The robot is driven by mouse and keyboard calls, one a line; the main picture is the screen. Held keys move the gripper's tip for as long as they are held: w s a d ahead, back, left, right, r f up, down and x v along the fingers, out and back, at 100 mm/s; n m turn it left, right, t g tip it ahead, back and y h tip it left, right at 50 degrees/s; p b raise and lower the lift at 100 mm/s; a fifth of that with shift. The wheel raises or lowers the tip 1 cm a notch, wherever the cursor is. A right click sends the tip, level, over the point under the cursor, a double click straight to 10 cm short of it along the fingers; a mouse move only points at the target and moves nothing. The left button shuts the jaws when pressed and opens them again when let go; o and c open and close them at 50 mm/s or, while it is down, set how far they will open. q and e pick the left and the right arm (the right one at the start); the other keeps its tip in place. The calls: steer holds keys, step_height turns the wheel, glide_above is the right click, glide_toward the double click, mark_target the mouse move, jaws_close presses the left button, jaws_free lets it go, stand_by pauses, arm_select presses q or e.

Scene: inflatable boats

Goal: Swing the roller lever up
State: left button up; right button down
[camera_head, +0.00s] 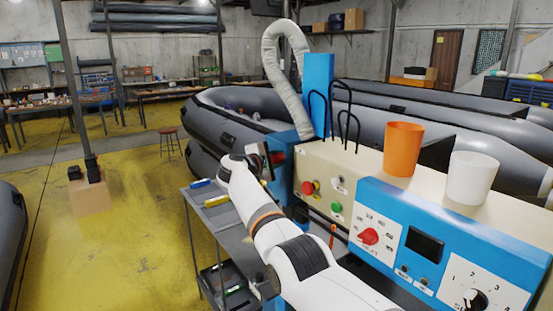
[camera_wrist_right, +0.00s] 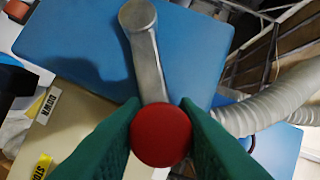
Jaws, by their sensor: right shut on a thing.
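The roller lever (camera_wrist_right: 148,60) is a grey metal arm with a red ball knob (camera_wrist_right: 161,136) at its near end. In the right wrist view it runs from a round pivot at the top, in front of a blue housing (camera_wrist_right: 75,35), down to the knob. The two green fingers of my right gripper (camera_wrist_right: 160,122) are closed on the knob, one on each side. In the head view my right gripper (camera_head: 265,160) is at the left end of the machine, by its blue housing; the lever is mostly hidden there. My left gripper is out of view.
The machine's control panel (camera_head: 440,240) carries knobs and buttons. An orange cup (camera_head: 403,149) and a white cup (camera_head: 471,178) stand on top. A grey hose (camera_head: 283,55) rises behind. A grey cart (camera_head: 215,218) with tools stands left of my arm.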

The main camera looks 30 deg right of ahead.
steer(key=shift+r, duration=0.55)
steer(key=c, duration=1.2)
jaws_free()
steer(key=shift+w+f, duration=0.1)
steer(key=shift+o, duration=0.3)
steer(key=shift+w+d+f, duration=0.1)
steer(key=shift+f, duration=0.2)
steer(key=shift+s+a+b, duration=0.25)
steer(key=shift+a+b, duration=0.15)
steer(key=shift+a, duration=0.1)
steer(key=b+v, duration=0.4)
steer(key=v, duration=0.7)
